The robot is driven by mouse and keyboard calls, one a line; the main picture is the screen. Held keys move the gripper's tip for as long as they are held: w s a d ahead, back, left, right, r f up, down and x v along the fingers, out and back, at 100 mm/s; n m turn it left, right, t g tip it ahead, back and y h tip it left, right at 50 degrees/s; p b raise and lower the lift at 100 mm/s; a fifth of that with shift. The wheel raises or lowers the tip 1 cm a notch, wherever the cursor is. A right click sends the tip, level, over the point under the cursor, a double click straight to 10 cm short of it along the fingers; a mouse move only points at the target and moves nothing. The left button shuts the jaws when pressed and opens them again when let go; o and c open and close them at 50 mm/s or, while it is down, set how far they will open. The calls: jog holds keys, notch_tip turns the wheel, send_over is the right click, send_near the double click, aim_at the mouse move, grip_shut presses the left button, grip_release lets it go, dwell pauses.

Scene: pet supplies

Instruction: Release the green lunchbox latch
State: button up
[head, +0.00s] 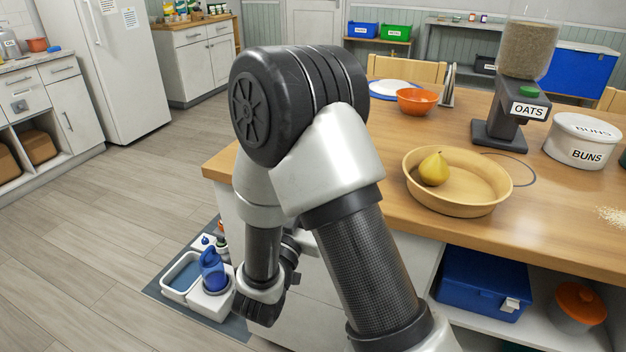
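I see no green lunchbox in the head view. A blue box (477,284) with a white latch (510,305) on its front sits on the shelf under the counter. The latch looks closed, but it is small. My gripper (262,313) hangs low at the left of the counter, pointing down and well to the left of the blue box. Its fingers are not clear, and I see nothing held in it.
The wooden counter (400,208) holds a wooden bowl (480,185) with a pear, an oats dispenser (492,115) and a buns tin (578,145). Floor at left is clear.

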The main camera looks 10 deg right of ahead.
jog(key=shift+d+f, duration=0.1)
jog(key=shift+f, duration=0.05)
dwell(0.3)
jog(key=o, duration=1.1)
jog(key=shift+c, duration=0.2)
